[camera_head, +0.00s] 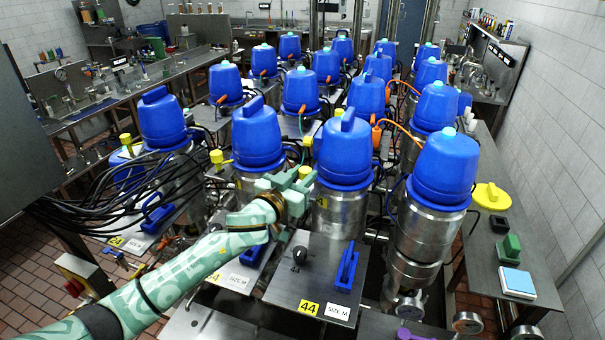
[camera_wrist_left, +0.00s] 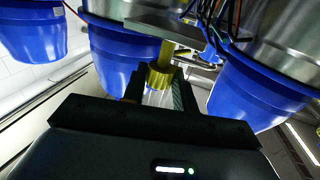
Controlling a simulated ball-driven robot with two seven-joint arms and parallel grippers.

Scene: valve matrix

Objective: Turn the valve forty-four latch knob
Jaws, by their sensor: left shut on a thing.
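A plate labelled 44 (camera_head: 309,308) and "SIZE: M" carries a small black knob (camera_head: 300,255) and a blue lever handle (camera_head: 346,268). Behind it stands a steel canister with a blue cap (camera_head: 343,150). My left gripper (camera_head: 292,187) is in front of and left of this canister, above the plate. A yellow knob (camera_head: 306,173) shows at its fingertips. In the left wrist view the yellow knob (camera_wrist_left: 158,78) sits between the fingers, and the gripper is shut on it. The fingers partly hide it. My right gripper is in neither view.
Rows of blue-capped canisters (camera_head: 445,165) stand close behind and right of the gripper. Another yellow knob (camera_head: 217,157) is to the left. Black cables (camera_head: 120,190) bunch at far left. A side bench (camera_head: 485,235) holds a yellow lid and small boxes.

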